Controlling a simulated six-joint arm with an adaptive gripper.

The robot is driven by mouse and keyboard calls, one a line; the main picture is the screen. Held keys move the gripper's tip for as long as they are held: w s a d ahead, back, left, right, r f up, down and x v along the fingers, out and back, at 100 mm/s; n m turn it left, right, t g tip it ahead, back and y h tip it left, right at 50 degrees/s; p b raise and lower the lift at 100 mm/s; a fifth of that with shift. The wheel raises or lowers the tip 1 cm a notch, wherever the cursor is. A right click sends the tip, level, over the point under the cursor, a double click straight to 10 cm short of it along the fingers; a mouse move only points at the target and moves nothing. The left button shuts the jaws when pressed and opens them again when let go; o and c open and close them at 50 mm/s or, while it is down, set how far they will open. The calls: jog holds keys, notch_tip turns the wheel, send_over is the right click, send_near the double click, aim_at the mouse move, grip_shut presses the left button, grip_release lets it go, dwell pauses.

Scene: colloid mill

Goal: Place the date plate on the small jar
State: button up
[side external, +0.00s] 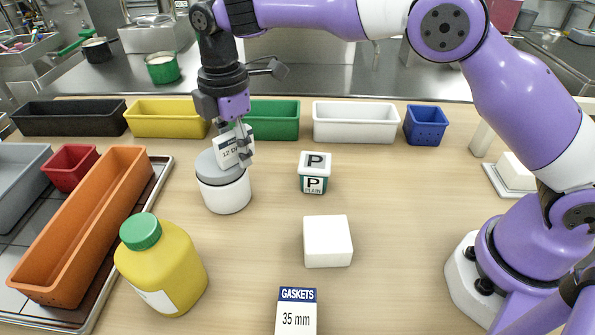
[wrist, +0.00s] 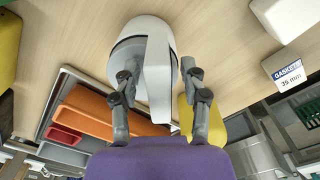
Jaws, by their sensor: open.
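The small jar (side external: 226,196) is white with a grey lid and stands upright on the table left of centre. It also shows in the wrist view (wrist: 150,27). The date plate (side external: 231,152), a white tag with "12 D" readable, stands at the lid's top, tilted, and seems to rest on it. In the wrist view the plate (wrist: 157,90) appears as a pale slab between the fingers. My gripper (side external: 242,152) is over the jar and open, with a finger on each side of the plate in the wrist view (wrist: 161,68). Part of the plate's print is hidden by a finger.
A yellow bottle (side external: 162,268) with a green cap stands in front of the jar. A "P PLAIN" block (side external: 314,174), a white block (side external: 328,242) and a gaskets sign (side external: 296,312) are to the right. Bins line the back; an orange bin (side external: 75,240) is left.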

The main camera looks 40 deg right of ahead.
aim_at(232, 132)
notch_tip(232, 132, up, 7)
jog(key=shift+f, duration=0.1)
jog(key=shift+d+r, duration=0.1)
jog(key=shift+r, duration=0.5)
jog(key=s+d+r+m+t, duration=0.3)
jog(key=s+d+r+m, duration=0.35)
jog(key=d+m, duration=0.3)
jog(key=s+d+f+m+t, duration=0.1)
jog(key=s+d+f+m, duration=0.2)
jog(key=s, duration=0.3)
jog(key=s+d+f+m+t, duration=0.1)
jog(key=s+d+f+m, duration=0.3)
jog(key=s, duration=0.3)
jog(key=shift+d+m+t, duration=0.3)
jog(key=shift+m, duration=0.45)
